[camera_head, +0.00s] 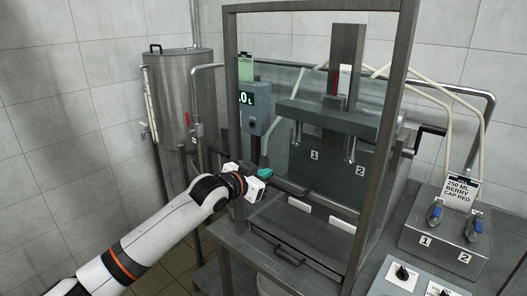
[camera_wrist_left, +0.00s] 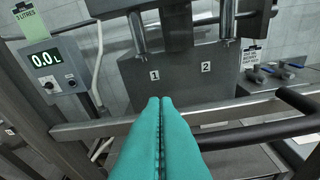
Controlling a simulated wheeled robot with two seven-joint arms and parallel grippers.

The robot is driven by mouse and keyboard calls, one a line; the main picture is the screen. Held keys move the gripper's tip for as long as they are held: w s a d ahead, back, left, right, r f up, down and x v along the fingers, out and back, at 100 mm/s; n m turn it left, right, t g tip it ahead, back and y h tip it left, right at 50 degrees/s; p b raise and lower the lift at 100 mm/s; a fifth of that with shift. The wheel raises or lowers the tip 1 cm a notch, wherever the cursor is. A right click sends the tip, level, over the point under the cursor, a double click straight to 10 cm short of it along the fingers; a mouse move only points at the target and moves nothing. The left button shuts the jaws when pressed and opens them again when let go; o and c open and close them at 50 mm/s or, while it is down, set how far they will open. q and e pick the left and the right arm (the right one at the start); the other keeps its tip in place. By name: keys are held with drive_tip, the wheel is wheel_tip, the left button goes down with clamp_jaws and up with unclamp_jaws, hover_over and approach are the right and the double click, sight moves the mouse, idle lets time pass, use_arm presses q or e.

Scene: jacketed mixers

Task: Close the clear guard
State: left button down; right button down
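The clear guard is hard to make out; a dark upright frame (camera_head: 231,95) stands before the two-nozzle filling head (camera_head: 327,116), and I cannot tell how far any clear panel is open. A dark bar handle (camera_head: 291,187) lies low in the frame, just right of my left gripper (camera_head: 268,173). In the left wrist view this dark bar (camera_wrist_left: 262,133) runs to the right of the fingers, apart from them. The teal fingertips (camera_wrist_left: 160,101) are together, with nothing seen between them, and point toward the panel marked 1 and 2 (camera_wrist_left: 180,80). My right gripper is not in view.
A display box (camera_head: 252,106) hangs at the frame's left. A steel tank (camera_head: 182,95) stands behind my left arm. A valve box (camera_head: 446,230) and a knob panel (camera_head: 418,279) are at the right. A lower handle (camera_head: 289,256) sits on the front edge.

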use_arm(q)
wheel_tip(320, 180, down, 24)
drive_tip(key=b, duration=1.1)
drive_tip(key=shift+f, duration=0.4)
drive_tip(key=shift+f, duration=0.1)
